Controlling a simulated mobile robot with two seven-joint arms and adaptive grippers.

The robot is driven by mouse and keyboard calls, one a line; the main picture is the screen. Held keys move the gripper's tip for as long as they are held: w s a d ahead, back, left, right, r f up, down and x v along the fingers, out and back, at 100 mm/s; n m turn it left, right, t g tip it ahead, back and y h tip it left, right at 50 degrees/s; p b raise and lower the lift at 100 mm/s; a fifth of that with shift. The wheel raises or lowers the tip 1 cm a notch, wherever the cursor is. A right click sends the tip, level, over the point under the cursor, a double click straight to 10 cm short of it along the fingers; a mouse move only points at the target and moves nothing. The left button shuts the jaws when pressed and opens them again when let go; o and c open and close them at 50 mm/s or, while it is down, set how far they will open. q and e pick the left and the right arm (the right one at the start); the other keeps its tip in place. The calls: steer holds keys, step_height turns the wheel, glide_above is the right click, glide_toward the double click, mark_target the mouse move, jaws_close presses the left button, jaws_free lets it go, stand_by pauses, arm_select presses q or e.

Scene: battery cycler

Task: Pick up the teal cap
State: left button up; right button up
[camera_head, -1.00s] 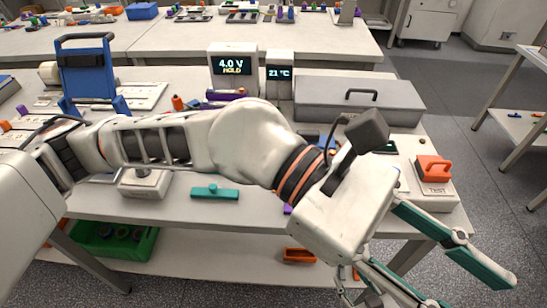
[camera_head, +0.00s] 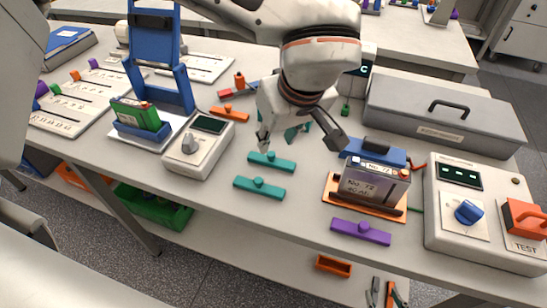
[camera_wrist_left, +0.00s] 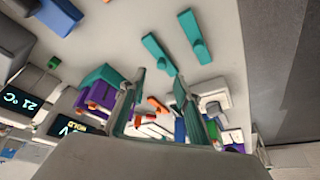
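Two teal caps, flat bars with a round knob, lie on the bench in the head view: the farther teal cap (camera_head: 271,161) and the nearer teal cap (camera_head: 259,188). The wrist view also shows both caps (camera_wrist_left: 159,53) (camera_wrist_left: 193,35), beyond the fingertips. My left gripper (camera_head: 300,138) is over the bench, just behind and right of the farther cap. Its fingers (camera_wrist_left: 160,78) are spread, with teal pads and nothing between them. My right gripper (camera_head: 382,283) shows only its fingertips at the bottom edge, apart and empty.
A purple cap (camera_head: 360,231) and a battery on an orange tray (camera_head: 368,208) are to the right. A dial device (camera_head: 198,146) and an orange cap (camera_head: 229,114) are left. The tester box (camera_head: 485,215) is at far right. Bare bench surrounds the teal caps.

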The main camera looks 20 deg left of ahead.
mark_target(271, 154)
arm_select(q)
steer(key=x, duration=0.6)
steer(key=shift+s+f, duration=0.2)
steer(key=shift+f, duration=0.05)
jaws_close()
